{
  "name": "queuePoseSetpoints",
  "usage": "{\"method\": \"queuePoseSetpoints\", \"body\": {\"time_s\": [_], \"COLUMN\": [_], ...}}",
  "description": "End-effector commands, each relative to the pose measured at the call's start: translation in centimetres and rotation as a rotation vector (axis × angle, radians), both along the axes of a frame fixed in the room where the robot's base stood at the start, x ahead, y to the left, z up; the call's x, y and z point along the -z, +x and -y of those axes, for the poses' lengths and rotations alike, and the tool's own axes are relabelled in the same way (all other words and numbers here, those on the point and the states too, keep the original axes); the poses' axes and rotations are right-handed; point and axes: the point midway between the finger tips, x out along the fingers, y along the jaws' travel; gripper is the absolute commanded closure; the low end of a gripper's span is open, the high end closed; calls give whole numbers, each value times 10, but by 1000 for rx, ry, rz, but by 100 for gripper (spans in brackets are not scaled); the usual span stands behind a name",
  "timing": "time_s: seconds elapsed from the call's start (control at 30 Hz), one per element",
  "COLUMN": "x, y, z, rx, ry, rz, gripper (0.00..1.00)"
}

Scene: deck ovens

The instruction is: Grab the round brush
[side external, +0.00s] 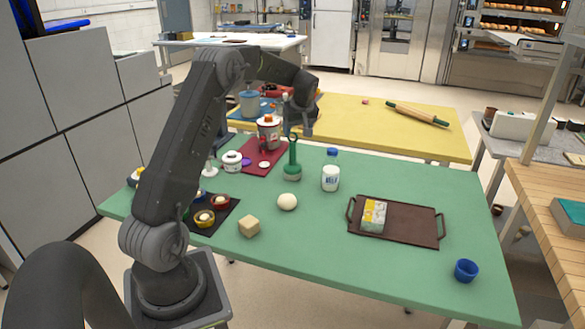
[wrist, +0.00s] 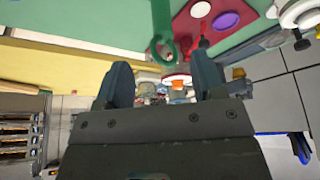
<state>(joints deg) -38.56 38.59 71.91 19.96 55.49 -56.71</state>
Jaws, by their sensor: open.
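The round brush (side external: 292,166) is green, with a wide round base on the green table and an upright handle ending in a loop. My gripper (side external: 299,125) is close to the top of this handle in the side view. In the wrist view, the brush's green handle and loop (wrist: 162,42) show at the top centre, beyond the open fingers of my gripper (wrist: 163,80). The fingers are apart with nothing held between them. I cannot tell the exact gap between fingers and handle. The brush's base is not clear in the wrist view.
A red mat (side external: 257,168) with a white-and-red canister (side external: 268,131) lies left of the brush. A milk bottle (side external: 331,172) stands close on its right. A dough ball (side external: 287,202) and brown tray (side external: 410,222) are nearer the front. The green table's right back is clear.

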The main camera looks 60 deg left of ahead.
Motion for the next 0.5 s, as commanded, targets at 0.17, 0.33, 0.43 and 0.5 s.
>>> {"method": "queuePoseSetpoints", "body": {"time_s": [0.17,0.33,0.43,0.5], "x": [8,25,40,48], "y": [0,-3,-4,-3], "z": [-3,-10,-16,-20], "rx": [1,0,0,0], "ry": [-1,-2,-2,-1], "rz": [-1,-3,-3,-2], "gripper": [38,38,38,38]}}
